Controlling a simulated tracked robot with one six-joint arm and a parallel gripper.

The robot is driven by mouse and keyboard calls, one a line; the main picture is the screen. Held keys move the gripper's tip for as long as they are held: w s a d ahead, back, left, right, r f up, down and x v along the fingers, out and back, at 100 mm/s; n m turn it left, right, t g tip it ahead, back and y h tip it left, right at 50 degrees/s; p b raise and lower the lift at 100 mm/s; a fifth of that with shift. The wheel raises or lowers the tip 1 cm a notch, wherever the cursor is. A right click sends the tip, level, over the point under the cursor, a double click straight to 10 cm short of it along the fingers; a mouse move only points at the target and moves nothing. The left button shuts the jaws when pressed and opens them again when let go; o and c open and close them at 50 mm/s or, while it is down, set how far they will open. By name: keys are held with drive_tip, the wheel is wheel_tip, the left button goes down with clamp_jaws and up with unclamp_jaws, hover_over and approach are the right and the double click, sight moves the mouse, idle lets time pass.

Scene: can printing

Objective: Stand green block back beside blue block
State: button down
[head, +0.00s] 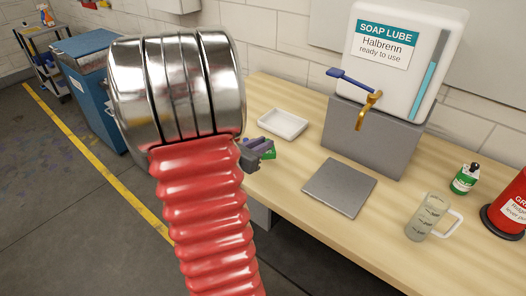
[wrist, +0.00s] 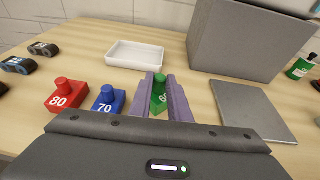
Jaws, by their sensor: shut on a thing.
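My gripper (wrist: 160,80) is shut on the green block (wrist: 160,99), which sits upright between the two purple-grey fingers, its number partly covered. In the head view my gripper (head: 260,146) shows past my red arm, with a bit of the green block (head: 269,154) at the fingers. The blue block (wrist: 108,101), marked 70, stands upright on the table to the left of the gripper in the wrist view, with a gap between it and the green block. The blue block is hidden in the head view. I cannot tell whether the green block touches the table.
A red block (wrist: 66,96), marked 80, stands left of the blue block. A white tray (wrist: 136,56) lies behind. A grey plate (wrist: 250,110) lies to the right, before a grey stand (wrist: 238,42). A glass mug (head: 424,220) stands farther right. Dark-wheeled items (wrist: 20,66) sit far left.

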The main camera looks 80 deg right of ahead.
drive_tip(key=shift+f, duration=1.95)
drive_tip(key=shift+f, duration=0.15)
drive_tip(key=c, duration=1.7)
unclamp_jaws()
drive_tip(key=shift+o, duration=0.2)
drive_tip(key=shift+a+r, duration=0.15)
drive_tip(key=shift+r, duration=0.05)
drive_tip(key=v, duration=1.1)
drive_tip(key=shift+w+a, duration=0.25)
drive_tip(key=shift+a, duration=0.05)
